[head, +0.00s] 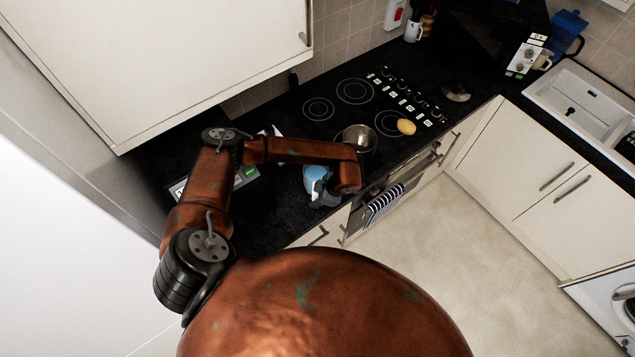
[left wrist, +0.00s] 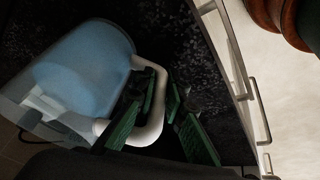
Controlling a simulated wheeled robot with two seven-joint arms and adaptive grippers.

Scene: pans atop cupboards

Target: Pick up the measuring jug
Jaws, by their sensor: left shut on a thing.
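The measuring jug (head: 317,178) is a pale blue, see-through vessel with a white handle, at the front of the black worktop. In the left wrist view the jug (left wrist: 85,70) fills the left side, and its curved white handle (left wrist: 158,115) reaches between the green finger pads. My left gripper (left wrist: 163,100) is shut on this handle. In the head view the gripper (head: 332,194) is partly hidden beneath my wrist, beside the jug. I cannot tell whether the jug touches the worktop. My right gripper is not in view.
A metal pan (head: 360,139) stands behind the jug on the hob, near a yellow oval item (head: 406,126). A cream wall cupboard (head: 160,65) hangs above left. A towel (head: 384,203) hangs on the oven front. A darker blue jug (head: 567,32) stands far right. The floor is clear.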

